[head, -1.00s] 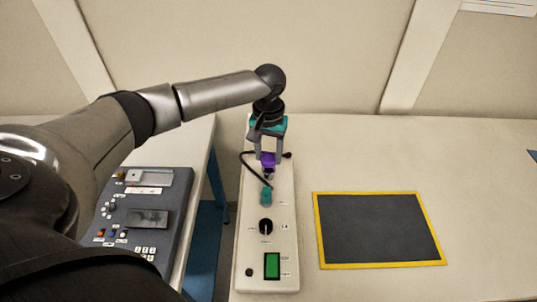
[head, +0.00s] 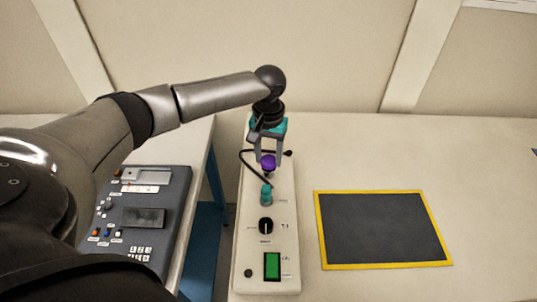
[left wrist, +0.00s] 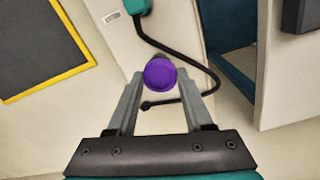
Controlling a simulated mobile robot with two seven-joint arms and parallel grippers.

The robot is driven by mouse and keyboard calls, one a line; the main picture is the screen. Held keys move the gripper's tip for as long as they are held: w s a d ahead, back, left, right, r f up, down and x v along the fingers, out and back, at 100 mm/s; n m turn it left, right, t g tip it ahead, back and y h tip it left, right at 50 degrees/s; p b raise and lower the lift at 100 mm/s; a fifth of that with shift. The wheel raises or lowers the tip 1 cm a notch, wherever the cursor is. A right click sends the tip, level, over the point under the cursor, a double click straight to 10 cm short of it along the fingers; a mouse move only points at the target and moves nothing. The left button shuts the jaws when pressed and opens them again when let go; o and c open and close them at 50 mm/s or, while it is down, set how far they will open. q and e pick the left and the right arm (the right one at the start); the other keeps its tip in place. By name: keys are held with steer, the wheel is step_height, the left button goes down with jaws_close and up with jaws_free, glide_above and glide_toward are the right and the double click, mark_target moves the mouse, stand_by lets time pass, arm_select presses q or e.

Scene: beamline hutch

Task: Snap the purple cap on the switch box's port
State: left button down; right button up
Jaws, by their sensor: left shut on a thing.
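The switch box (head: 250,240) is a long pale box on the bench, with a black knob, a green screen and a teal plug (head: 266,195). My left gripper (head: 268,160) is over its far end, fingers pointing down, shut on the purple cap (head: 268,163). In the left wrist view the round purple cap (left wrist: 160,74) sits between the two fingertips (left wrist: 160,80). The cap and the fingers hide the port, so I cannot tell whether the cap touches it. My right gripper is not in view.
A black cable (head: 243,163) loops from the teal plug around the left of the gripper. A dark mat with a yellow border (head: 383,229) lies to the right. A grey control panel (head: 176,205) is at left, across a gap. Bench between box and mat is clear.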

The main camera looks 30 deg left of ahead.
arm_select(q)
steer(key=shift+f, duration=0.55)
stand_by(0.4)
steer(key=shift+c, duration=1.1)
jaws_free()
steer(key=shift+r, duration=0.1)
step_height(320, 180, up, 15)
steer(key=p, duration=0.3)
